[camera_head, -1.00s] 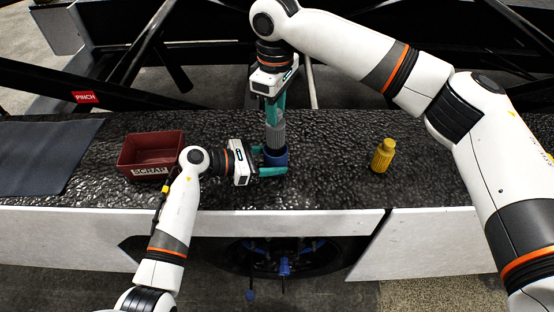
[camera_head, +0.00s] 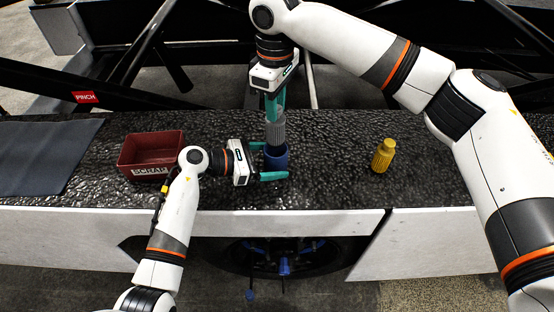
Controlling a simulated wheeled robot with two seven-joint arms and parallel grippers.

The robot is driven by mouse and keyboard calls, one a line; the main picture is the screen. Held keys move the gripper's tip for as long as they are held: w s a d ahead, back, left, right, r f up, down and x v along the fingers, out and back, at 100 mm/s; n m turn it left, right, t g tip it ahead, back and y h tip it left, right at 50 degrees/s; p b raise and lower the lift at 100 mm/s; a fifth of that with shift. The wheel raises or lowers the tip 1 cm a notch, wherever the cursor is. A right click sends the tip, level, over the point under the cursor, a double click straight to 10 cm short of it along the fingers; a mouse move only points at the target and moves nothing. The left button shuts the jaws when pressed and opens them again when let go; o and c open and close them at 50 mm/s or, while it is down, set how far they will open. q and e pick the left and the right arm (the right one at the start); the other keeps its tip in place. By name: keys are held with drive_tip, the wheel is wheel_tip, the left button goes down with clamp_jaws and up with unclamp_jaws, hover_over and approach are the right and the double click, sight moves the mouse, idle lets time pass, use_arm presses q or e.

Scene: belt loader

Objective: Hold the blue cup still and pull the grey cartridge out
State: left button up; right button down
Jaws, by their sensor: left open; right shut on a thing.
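The blue cup (camera_head: 276,158) stands on the black textured bed. The grey ribbed cartridge (camera_head: 275,133) is upright above it; its lower end meets the cup's mouth, and I cannot tell how deep it sits inside. My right gripper (camera_head: 274,112) comes down from above and is shut on the cartridge's upper part. My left gripper (camera_head: 273,161) comes in from the left at cup height. Its teal fingers are open, one behind the cup and one in front, with the front finger visibly apart from the cup.
A dark red bin marked SCRAP (camera_head: 137,151) stands to the left. A dark mat (camera_head: 45,155) lies at the far left. The bed between cup and bottle is clear. Black bars rise behind the bed.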

use_arm(q)
drive_tip(key=v, duration=1.2)
drive_tip(key=shift+s+f, duration=0.1)
